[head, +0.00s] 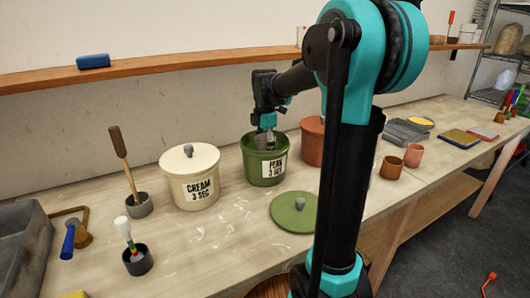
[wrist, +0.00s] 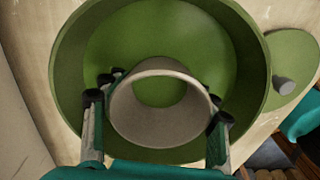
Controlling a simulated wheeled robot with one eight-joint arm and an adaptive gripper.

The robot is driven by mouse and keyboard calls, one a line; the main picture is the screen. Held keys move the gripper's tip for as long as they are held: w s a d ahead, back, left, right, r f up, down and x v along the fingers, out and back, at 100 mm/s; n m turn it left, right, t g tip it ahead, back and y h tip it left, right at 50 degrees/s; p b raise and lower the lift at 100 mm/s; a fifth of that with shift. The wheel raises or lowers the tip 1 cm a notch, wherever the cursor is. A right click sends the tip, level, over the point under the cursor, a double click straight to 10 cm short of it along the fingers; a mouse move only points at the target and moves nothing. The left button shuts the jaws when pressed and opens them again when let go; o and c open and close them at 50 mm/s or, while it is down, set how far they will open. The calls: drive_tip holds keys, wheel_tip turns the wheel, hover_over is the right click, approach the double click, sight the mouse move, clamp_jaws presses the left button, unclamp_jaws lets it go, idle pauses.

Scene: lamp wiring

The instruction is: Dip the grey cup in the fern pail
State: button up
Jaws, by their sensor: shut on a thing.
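The green fern pail (head: 265,168) stands open on the workbench, with a white label on its front. It fills much of the wrist view (wrist: 75,65), its green inside showing around the cup. My gripper (head: 266,135) points down at the pail's mouth. In the wrist view its fingers (wrist: 160,108) are shut on the grey cup (wrist: 135,120), one on each side. The cup's round mouth faces the camera and green shows within it. The cup lies within the pail's rim in that view; how deep it sits I cannot tell.
The green lid (head: 290,214) with a grey knob lies right of the pail. The lidded cream pail (head: 190,185) stands left, a terracotta pail (head: 312,140) right behind. Small brown cups (head: 391,168) stand farther right. A shelf (head: 150,75) runs along the wall.

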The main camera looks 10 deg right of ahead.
sight(265, 135)
drive_tip(key=shift+r, duration=2.95)
drive_tip(key=shift+r, duration=2.5)
drive_tip(key=shift+s, duration=0.1)
